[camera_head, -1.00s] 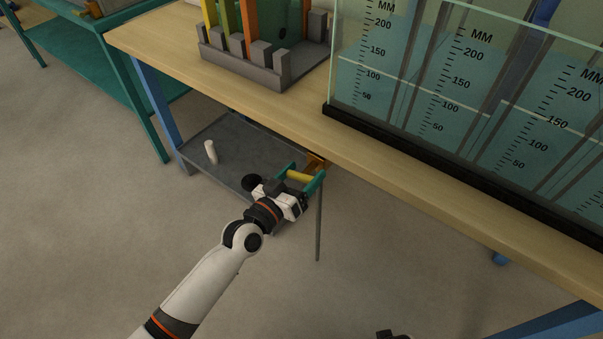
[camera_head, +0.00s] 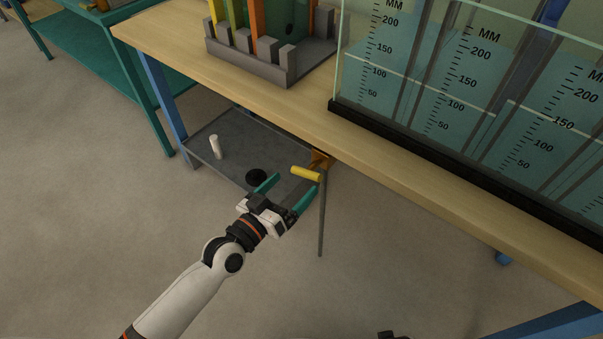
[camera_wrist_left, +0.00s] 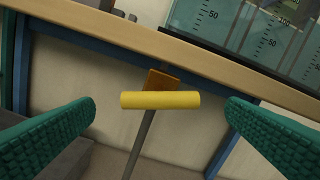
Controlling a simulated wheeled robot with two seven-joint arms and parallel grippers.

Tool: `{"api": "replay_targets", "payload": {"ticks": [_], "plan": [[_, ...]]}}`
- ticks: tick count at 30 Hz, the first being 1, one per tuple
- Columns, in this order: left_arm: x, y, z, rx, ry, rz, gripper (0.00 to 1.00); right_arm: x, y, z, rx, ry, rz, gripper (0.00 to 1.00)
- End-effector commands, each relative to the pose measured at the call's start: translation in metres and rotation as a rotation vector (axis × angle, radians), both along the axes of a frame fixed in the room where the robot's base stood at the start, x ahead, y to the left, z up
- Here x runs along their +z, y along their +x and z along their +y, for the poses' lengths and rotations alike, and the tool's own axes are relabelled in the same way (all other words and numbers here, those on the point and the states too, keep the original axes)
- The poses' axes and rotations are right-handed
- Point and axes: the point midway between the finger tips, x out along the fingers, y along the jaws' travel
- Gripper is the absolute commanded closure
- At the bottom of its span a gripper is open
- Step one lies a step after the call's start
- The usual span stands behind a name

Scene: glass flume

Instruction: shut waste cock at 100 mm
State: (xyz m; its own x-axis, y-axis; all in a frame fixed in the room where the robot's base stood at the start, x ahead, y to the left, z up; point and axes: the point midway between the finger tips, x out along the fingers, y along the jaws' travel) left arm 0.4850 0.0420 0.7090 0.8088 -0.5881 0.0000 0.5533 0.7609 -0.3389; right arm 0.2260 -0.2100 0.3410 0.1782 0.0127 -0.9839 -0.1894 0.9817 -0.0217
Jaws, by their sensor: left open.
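The waste cock's yellow bar handle (camera_head: 305,173) sits on an orange-brown bracket (camera_head: 320,158) under the bench's front edge. A thin grey pipe (camera_head: 321,215) runs down below it. My left gripper (camera_head: 296,183) is open and empty, just short of the handle. In the left wrist view the yellow handle (camera_wrist_left: 160,100) lies crosswise between the two teal fingers (camera_wrist_left: 161,106), with a gap at each end. The glass flume (camera_head: 470,110) on the bench holds bluish water behind MM scales. A pale line crosses the scales between the 100 and 150 marks.
A grey lower shelf (camera_head: 225,150) under the bench carries a white cylinder (camera_head: 215,147) and a black round thing (camera_head: 256,177). A grey rack (camera_head: 270,60) with coloured plates stands on the wooden bench top (camera_head: 180,40). The floor in front is clear.

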Motion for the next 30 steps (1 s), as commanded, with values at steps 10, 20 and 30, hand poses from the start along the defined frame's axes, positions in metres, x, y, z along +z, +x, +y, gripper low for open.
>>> {"api": "replay_targets", "payload": {"ticks": [10,20,30], "plan": [[0.0,-0.044,0.032,0.001,0.001,0.001,0.05,-0.006,-0.001,0.001,0.004,0.0,0.001,0.57],[0.0,-0.047,0.035,0.0,-0.001,-0.001,0.05,-0.005,0.003,0.002,0.003,0.003,-0.007,0.57],[-0.006,-0.043,0.027,-0.012,-0.009,-0.007,0.05,0.034,0.032,0.007,-0.005,0.01,-0.039,0.57]]}}
